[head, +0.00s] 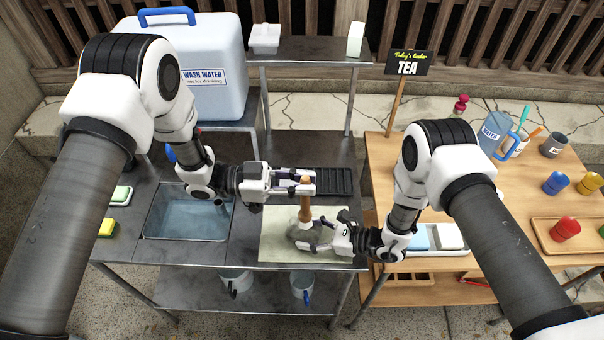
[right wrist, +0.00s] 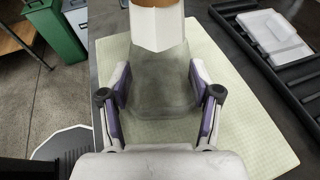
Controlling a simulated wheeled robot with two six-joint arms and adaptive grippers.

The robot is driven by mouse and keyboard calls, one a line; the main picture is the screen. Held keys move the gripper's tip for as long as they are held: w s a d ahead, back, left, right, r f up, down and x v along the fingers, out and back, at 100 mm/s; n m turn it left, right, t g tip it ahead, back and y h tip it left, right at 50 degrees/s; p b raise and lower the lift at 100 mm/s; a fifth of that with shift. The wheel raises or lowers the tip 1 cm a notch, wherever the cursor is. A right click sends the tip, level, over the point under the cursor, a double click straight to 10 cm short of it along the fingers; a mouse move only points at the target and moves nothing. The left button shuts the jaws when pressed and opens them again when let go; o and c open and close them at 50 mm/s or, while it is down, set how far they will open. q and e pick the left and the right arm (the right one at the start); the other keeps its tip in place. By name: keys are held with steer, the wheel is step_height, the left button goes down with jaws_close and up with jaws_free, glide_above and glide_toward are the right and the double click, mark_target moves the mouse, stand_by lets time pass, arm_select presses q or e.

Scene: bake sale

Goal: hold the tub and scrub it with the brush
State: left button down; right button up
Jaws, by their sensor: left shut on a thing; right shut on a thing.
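The tub (head: 301,234) is a grey, see-through container above the pale green mat (head: 275,248). My right gripper (head: 318,238) is shut on it from the right. In the right wrist view the tub (right wrist: 162,88) sits between the purple-lined fingers (right wrist: 160,108). The brush (head: 305,205) has a brown wooden handle and is held upright above the tub. My left gripper (head: 306,182) is shut on its upper part. In the right wrist view the brush's white lower end (right wrist: 157,28) overlaps the tub's far edge; I cannot tell how deep it reaches.
A sink basin with water (head: 185,218) lies left of the mat. A black rack (head: 335,180) stands behind it, holding a pale flat piece (right wrist: 272,30). The wooden table (head: 510,205) at the right bears cups and coloured pieces.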

mark_target(303, 202)
arm_select(q)
steer(key=shift+f, duration=2.9)
steer(key=shift+f, duration=0.55)
